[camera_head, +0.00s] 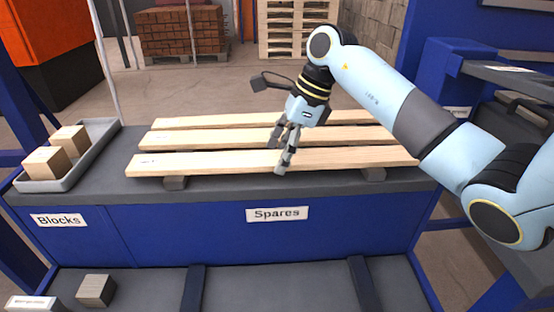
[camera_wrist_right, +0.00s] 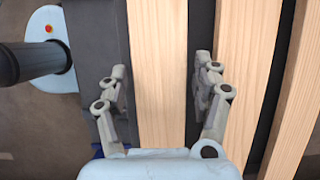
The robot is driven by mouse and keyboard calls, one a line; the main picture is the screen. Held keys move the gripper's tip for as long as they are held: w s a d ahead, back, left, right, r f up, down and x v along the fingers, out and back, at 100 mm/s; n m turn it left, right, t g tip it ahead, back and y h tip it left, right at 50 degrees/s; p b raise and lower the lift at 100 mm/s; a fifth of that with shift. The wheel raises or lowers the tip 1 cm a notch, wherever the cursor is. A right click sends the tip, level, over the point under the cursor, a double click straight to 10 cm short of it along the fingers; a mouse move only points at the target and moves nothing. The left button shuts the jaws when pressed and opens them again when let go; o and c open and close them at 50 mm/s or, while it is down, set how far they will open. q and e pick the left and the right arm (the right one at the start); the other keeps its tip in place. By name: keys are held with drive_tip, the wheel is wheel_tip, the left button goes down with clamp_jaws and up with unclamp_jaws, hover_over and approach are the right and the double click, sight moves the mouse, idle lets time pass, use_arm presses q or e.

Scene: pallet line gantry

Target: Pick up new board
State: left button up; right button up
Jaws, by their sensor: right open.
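Three long pale boards lie side by side on the grey bench top above the "Spares" label (camera_head: 277,214): a near board (camera_head: 215,161), a middle board (camera_head: 200,138) and a far board (camera_head: 215,121). My right gripper (camera_head: 282,150) is open above the boards near their middle, pointing down. In the right wrist view its fingers (camera_wrist_right: 160,85) stand on either side of one board (camera_wrist_right: 158,100), apart from it, with two more boards to the right. Whether the fingertips are below the board's top is unclear. My left gripper is not in view.
A grey tray (camera_head: 92,160) with wooden blocks stands at the bench's left end. Small spacers (camera_head: 175,183) hold the near board up. A loose block (camera_head: 95,290) lies on the lower surface in front. A brick-laden pallet (camera_head: 182,35) stands behind.

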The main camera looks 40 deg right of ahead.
drive_tip(key=c, duration=1.2)
drive_tip(key=shift+o, duration=0.2)
drive_tip(key=shift+r, duration=0.2)
wheel_tip(320, 180, up, 4)
drive_tip(key=shift+r, duration=0.1)
drive_tip(key=s+d+r, duration=0.6)
drive_tip(key=d, duration=0.4)
drive_tip(key=shift+r, duration=0.25)
